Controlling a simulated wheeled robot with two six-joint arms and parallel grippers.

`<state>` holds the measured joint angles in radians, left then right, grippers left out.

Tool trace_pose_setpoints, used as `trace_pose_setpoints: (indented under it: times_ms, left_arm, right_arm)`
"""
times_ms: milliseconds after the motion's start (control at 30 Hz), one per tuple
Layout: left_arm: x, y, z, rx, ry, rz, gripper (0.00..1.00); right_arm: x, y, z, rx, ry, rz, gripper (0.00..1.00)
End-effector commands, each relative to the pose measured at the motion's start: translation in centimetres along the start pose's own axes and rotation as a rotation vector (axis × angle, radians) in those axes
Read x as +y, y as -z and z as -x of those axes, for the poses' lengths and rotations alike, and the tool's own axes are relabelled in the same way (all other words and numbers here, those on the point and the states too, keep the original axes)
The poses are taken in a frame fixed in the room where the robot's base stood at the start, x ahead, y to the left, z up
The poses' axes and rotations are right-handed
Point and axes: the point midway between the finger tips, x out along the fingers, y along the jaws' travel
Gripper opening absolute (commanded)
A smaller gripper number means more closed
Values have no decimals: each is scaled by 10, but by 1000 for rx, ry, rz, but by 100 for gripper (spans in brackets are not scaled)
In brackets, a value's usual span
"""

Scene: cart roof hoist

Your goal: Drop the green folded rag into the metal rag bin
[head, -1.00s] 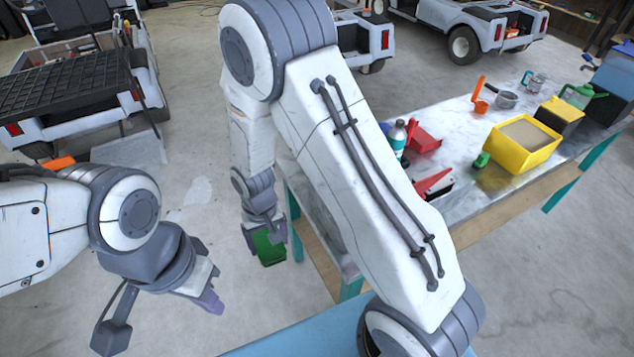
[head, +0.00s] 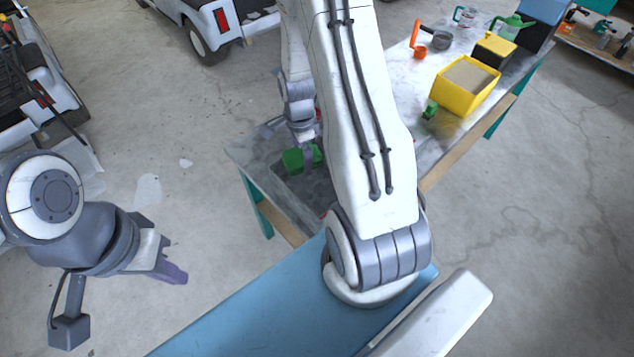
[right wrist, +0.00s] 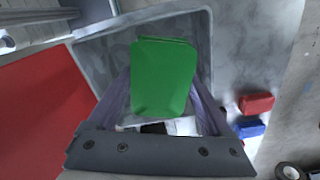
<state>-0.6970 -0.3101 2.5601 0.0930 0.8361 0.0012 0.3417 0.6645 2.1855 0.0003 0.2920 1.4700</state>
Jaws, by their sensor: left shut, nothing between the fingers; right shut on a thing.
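The green folded rag (head: 296,160) is held in my right gripper (head: 304,152) above the near left end of the table. In the right wrist view the rag (right wrist: 163,77) sits between both fingers. Beneath it is an open grey metal box, which looks like the rag bin (right wrist: 86,50). The rag shows over its opening, still in the grip; its height above the rim is hard to judge. A pale and a dark thing show below the rag. In the head view my right arm hides much of the bin. My left gripper (head: 172,272) is shut and empty over the floor.
The table (head: 240,150) carries a yellow sand-filled box (head: 464,88), an orange item (head: 417,40) and a saucepan (head: 441,39) farther right. A red surface (right wrist: 40,110) borders the bin; red (right wrist: 256,103) and blue (right wrist: 249,128) blocks lie on its other side. Carts stand behind.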

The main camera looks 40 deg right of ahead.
Motion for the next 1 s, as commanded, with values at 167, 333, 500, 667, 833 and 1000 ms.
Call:
trace_pose_setpoints:
  times_ms: [167,333,500,667,833,1000]
  left_arm:
    - [1,0,9,0,0,0,0]
    - [0,0,7,0,0,0,0]
    - [0,0,-5,0,0,1,0]
    - [-2,-1,-22,0,0,1,0]
    - [-3,-2,-38,0,0,0,0]
    - [-3,-2,-43,0,0,0,0]
  right_arm:
    - [9,48,10,0,0,-367,23]
    - [12,60,8,0,0,-470,23]
    - [12,59,-6,0,0,-470,23]
    - [11,59,-26,0,1,-468,23]
    - [11,59,-44,0,1,-467,23]
    - [11,59,-50,0,1,-466,23]
